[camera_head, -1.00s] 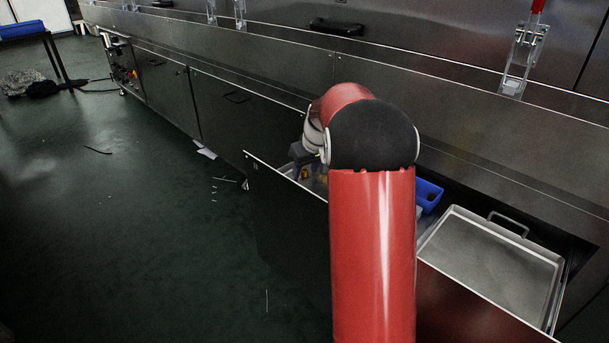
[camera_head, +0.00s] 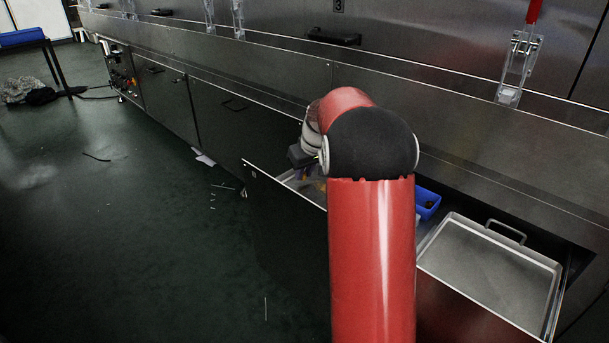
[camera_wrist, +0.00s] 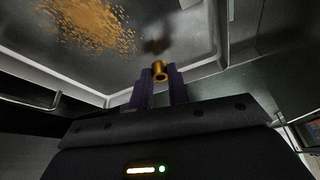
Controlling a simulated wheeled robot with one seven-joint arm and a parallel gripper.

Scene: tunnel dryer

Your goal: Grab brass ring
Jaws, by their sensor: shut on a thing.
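The brass ring (camera_wrist: 160,70) shows in the wrist view as a small gold cylinder, held between the tips of the two dark purple fingers. My gripper (camera_wrist: 160,84) is shut on it. A metal tray (camera_wrist: 190,24) lies beyond the fingertips. In the head view my arm hides most of the gripper, and I cannot make out the ring there.
A patch of golden-brown grains (camera_wrist: 92,22) lies in the tray. An open drawer (camera_head: 285,182) extends from the steel dryer front. A blue bin (camera_head: 427,203) and a handled metal pan (camera_head: 490,265) are right of my arm. The floor at left is mostly clear.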

